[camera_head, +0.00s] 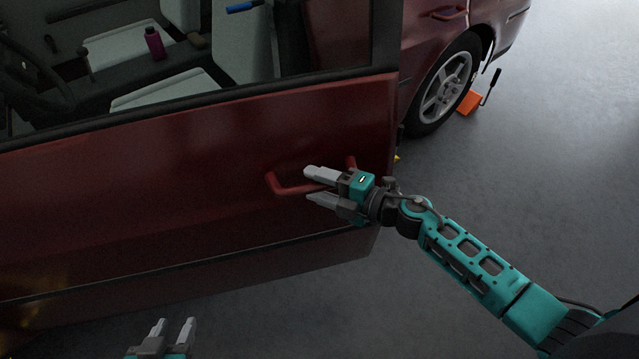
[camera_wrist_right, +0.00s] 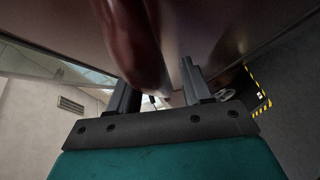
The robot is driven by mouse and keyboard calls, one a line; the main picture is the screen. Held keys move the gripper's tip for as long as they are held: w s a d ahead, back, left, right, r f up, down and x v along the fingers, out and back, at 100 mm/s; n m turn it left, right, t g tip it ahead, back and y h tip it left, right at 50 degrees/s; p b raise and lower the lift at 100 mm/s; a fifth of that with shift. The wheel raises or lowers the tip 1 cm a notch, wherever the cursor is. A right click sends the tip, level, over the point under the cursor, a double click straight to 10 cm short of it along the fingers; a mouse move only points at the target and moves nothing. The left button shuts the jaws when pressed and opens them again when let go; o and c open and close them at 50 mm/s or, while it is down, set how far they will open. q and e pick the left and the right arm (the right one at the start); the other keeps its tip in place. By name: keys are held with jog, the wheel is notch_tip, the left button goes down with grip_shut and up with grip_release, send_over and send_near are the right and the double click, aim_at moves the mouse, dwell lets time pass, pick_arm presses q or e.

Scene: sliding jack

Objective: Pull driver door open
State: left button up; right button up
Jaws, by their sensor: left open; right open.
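The dark red driver door (camera_head: 200,175) fills the left and middle of the head view. Its right edge seems to stand out from the car body behind it. The red door handle (camera_head: 290,188) is a bar on the door's outer face. My right gripper (camera_head: 309,184) is open with its fingers on either side of the handle, one above and one below in the picture. In the right wrist view a dark red bar, apparently the handle (camera_wrist_right: 135,45), shows between the open fingers. My left gripper (camera_head: 176,325) is open and empty at the bottom, below the door.
A rear wheel (camera_head: 446,84) and an orange jack-like object (camera_head: 469,103) with a dark handle are at upper right. Seats (camera_head: 170,90) and a magenta bottle (camera_head: 155,43) show through the window. The grey floor (camera_head: 560,190) at right is clear.

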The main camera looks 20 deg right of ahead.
grip_shut()
dwell(0.3)
jog(key=shift+s, duration=0.15)
dwell(0.3)
